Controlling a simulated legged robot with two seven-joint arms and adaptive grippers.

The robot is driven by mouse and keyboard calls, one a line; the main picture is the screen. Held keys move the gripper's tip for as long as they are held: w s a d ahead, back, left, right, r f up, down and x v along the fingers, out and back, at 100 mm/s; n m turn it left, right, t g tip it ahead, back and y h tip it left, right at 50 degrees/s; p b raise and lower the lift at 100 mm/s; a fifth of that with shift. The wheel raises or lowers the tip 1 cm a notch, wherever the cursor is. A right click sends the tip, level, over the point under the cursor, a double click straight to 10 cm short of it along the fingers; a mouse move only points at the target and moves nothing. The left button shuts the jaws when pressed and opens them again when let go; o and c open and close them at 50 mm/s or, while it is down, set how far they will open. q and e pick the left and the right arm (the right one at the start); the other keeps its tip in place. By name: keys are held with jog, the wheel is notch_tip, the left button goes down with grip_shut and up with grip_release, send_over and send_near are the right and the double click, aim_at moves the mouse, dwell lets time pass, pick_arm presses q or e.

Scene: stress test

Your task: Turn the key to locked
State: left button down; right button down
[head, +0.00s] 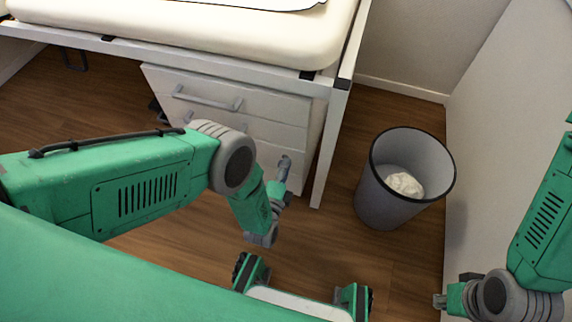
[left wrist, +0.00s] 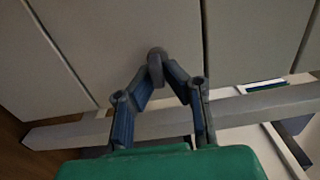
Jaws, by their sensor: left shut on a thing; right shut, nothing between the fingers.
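The white drawer cabinet (head: 250,122) stands under the desk, with a grey bar handle on its top drawer. My left gripper (head: 285,163) reaches to the right side of the cabinet's front. In the left wrist view its two fingers (left wrist: 156,72) come together on a small dark grey rounded piece, which looks like the key (left wrist: 156,54), against the pale drawer fronts. The fingers cover most of the key, and I cannot tell its angle or see the lock. My right gripper (head: 440,301) is shut and empty, low at the right, far from the cabinet.
A grey waste bin (head: 375,200) with crumpled white paper (head: 404,184) stands right of the cabinet. The white desk leg (head: 335,140) is between them. A white wall (head: 510,110) bounds the right side. Wooden floor (head: 325,235) is clear in front of the cabinet.

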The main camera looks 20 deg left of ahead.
pick_arm(q)
jog(key=shift+s+d+f, duration=0.1)
jog(key=shift+s+f, duration=0.1)
jog(key=shift+f, duration=0.05)
jog(key=c, duration=1.7)
grip_release()
jog(key=shift+w, duration=0.1)
jog(key=shift+r, duration=0.1)
jog(key=s, duration=0.7)
jog(key=shift+s, duration=0.25)
jog(key=shift+a, duration=0.2)
